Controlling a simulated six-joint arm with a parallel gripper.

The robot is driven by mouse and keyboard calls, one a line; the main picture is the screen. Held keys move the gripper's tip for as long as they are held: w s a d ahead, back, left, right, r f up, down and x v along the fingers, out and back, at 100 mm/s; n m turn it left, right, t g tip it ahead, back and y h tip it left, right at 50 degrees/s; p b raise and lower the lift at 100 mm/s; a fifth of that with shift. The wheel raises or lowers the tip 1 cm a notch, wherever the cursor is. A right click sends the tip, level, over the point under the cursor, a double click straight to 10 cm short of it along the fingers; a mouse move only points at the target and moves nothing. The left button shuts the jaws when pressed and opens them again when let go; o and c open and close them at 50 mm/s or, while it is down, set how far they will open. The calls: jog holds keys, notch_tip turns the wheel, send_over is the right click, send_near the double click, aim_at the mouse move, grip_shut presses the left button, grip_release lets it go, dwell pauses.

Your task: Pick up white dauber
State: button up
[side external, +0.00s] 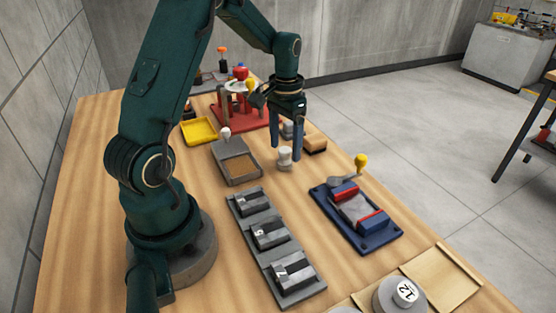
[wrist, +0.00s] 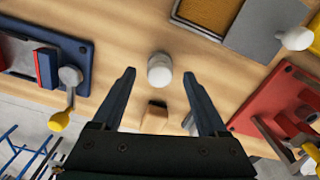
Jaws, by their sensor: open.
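The white dauber (side external: 285,158) stands upright on the wooden table, a short white cylinder with a rounded top. In the wrist view the dauber (wrist: 159,72) shows centred between my two fingertips, with clear gaps on both sides. My gripper (side external: 286,150) points down over it, its dark blue fingers open and empty. I cannot tell exactly how far the fingertips are above the table. The wrist view shows the gripper (wrist: 159,75) with both fingers spread. No contact with the dauber is visible.
A tan block (side external: 315,143) sits close behind the dauber. A grey tray with a brown pad (side external: 240,167) is left of it. Bare table lies just in front of the dauber.

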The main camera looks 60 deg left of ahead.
jog(key=shift+f, duration=1)
grip_shut()
jog(key=shift+r, duration=0.15)
jog(key=shift+r, duration=0.6)
notch_tip(320, 180, up, 3)
jog(key=shift+f, duration=0.1)
jog(key=s+a+r, duration=0.6)
jog(key=s, duration=0.3)
jog(key=shift+s+a+r, duration=0.3)
jog(key=shift+r, duration=0.1)
